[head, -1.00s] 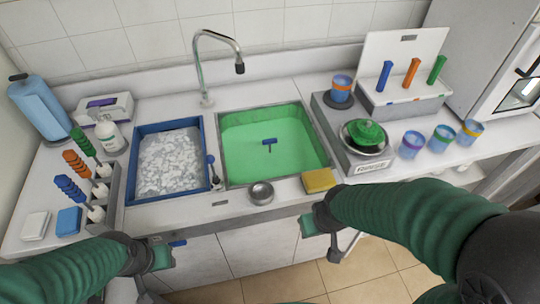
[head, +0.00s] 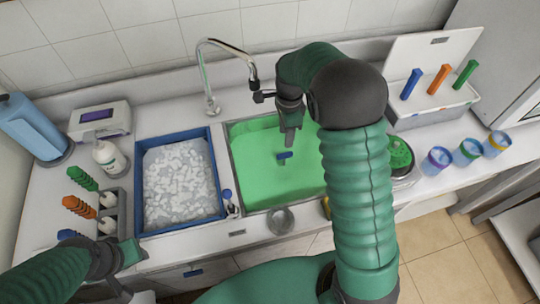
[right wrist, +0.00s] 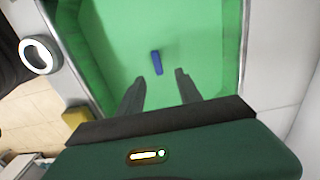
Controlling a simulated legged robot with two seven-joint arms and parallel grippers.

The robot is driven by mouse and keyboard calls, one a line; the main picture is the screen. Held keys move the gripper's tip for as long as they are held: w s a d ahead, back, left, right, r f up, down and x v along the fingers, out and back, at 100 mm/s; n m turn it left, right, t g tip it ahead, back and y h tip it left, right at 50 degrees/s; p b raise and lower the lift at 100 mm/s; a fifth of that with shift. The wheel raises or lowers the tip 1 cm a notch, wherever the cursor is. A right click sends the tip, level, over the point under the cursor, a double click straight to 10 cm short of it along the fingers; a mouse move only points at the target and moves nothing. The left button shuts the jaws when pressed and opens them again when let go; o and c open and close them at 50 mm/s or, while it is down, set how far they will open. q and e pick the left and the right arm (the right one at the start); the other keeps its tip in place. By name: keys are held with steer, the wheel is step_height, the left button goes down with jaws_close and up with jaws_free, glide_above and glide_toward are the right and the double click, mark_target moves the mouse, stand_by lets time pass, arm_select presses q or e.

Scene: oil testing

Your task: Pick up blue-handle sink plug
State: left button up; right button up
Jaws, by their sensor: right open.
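The blue-handle sink plug (head: 284,156) stands in the green liquid of the sink (head: 234,165). Its blue handle also shows in the right wrist view (right wrist: 156,62), just beyond the fingertips. My right gripper (head: 290,140) is over the sink, above the plug, with its fingers pointing down. In the right wrist view its two fingers (right wrist: 158,74) are apart, with nothing between them. The plug's lower part is hard to make out in the liquid. My left gripper (head: 132,252) is at the counter's front edge on the left, and its jaw opening is not clear.
A faucet (head: 204,75) rises behind the sink, its spout close to my right wrist. A blue tray (head: 138,190) of white pieces lies left of the sink. Several cups stand at the right.

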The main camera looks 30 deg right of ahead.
mark_target(284, 153)
step_height(284, 153, down, 11)
steer(key=shift+s+a+r, duration=0.1)
steer(key=shift+s, duration=0.05)
steer(key=f, duration=0.3)
steer(key=f+p, duration=0.1)
steer(key=shift+s+f, duration=0.25)
steer(key=shift+w+f, duration=0.2)
arm_select(q)
steer(key=shift+s+a+r, duration=0.1)
steer(key=shift+s+r, duration=0.5)
steer(key=shift+r, duration=0.1)
arm_select(e)
steer(key=shift+s+r, duration=0.1)
jaws_close()
